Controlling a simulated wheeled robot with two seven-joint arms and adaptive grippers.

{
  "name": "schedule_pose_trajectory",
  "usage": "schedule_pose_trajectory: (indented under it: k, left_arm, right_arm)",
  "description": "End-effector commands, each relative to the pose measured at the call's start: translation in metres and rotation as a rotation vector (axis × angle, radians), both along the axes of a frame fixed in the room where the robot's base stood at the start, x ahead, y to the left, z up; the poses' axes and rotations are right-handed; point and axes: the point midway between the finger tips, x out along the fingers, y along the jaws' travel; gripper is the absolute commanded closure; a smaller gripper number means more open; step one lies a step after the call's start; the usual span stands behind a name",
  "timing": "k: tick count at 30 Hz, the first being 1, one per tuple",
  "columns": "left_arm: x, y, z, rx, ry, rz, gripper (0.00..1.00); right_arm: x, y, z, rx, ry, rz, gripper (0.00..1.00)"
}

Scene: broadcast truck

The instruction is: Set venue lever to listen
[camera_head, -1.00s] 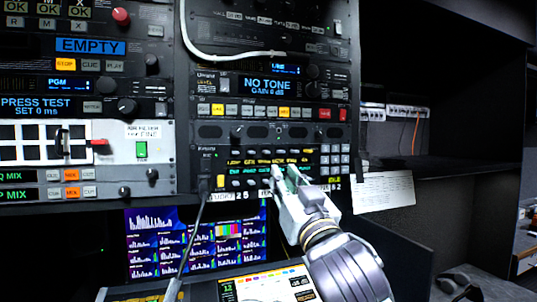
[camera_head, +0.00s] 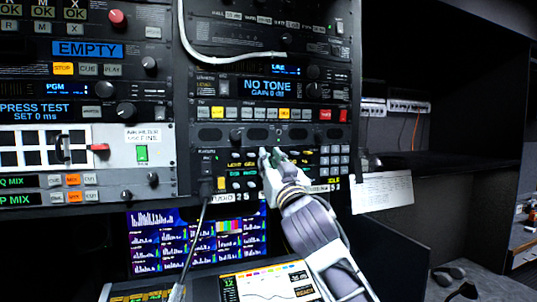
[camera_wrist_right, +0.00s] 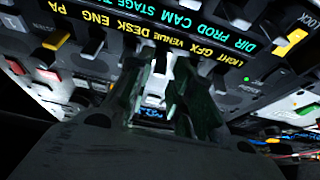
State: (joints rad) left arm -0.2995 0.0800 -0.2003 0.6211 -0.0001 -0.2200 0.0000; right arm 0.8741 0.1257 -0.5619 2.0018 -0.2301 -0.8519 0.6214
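The intercom panel (camera_head: 305,162) is low in the right-hand rack, with rows of small levers under lit labels. In the right wrist view the VENUE label (camera_wrist_right: 169,42) shows in yellow between GFX and DESK. My right gripper (camera_head: 270,157) is up at the panel and covers part of its lever rows. In the right wrist view its two dark green fingers (camera_wrist_right: 168,92) stand apart, just below the VENUE label. A pale lever (camera_wrist_right: 160,60) shows between the fingertips; contact cannot be told. My left gripper is not in view.
A thin gooseneck stalk (camera_head: 197,235) rises to the panel left of my right arm. Screens (camera_head: 197,240) and a lit desk console (camera_head: 268,285) lie below. Neighbouring levers, such as a yellow one (camera_wrist_right: 290,42), are close. A paper sheet (camera_head: 383,193) hangs at the right.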

Motion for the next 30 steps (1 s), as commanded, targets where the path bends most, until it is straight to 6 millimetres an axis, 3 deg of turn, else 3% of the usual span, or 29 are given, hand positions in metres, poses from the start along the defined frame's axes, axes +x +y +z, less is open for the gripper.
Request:
schedule_pose_trajectory:
  k: [7, 19, 24, 30]
  left_arm:
    - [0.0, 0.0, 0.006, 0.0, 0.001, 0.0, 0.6]
    - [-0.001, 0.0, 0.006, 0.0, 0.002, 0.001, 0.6]
    - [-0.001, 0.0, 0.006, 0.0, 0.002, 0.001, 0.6]
    - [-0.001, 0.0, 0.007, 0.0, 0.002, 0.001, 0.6]
  right_arm:
    - [0.014, 0.004, 0.007, 0.0, -0.001, 0.0, 0.78]
    - [0.016, 0.005, 0.007, 0.0, -0.001, 0.0, 0.78]
    - [0.016, 0.005, 0.007, 0.0, -0.001, 0.0, 1.0]
    - [0.016, 0.005, 0.008, 0.0, 0.0, 0.0, 1.0]
